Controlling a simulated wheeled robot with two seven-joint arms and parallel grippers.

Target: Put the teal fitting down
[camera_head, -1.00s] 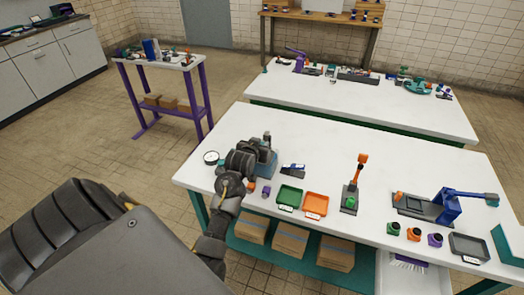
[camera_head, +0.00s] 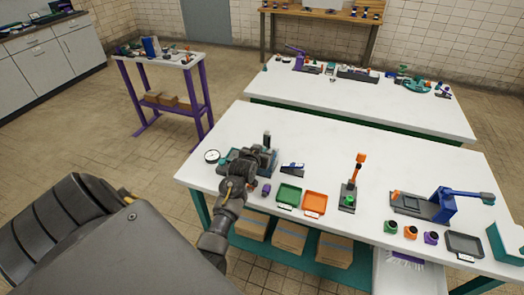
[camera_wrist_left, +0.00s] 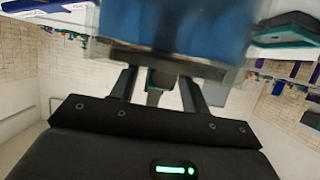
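My left gripper (camera_head: 248,162) is over the left part of the near white table, close against a blue-grey device (camera_head: 268,158) with an upright dark post. In the left wrist view the gripper's two fingers (camera_wrist_left: 158,88) stand apart below a large blurred blue body (camera_wrist_left: 178,28). A grey part shows between the fingers, and their tips are hidden, so I cannot tell whether they hold anything. I cannot make out a teal fitting at the gripper. A green cup-like fitting (camera_head: 390,227) stands at the table's front edge, apart from the gripper. My right gripper is not in view.
A round gauge (camera_head: 212,156) lies left of the gripper. A green tray (camera_head: 289,196) and an orange tray (camera_head: 315,203) lie to the right, then a stand with an orange top (camera_head: 348,195) and a blue lever press (camera_head: 445,205).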

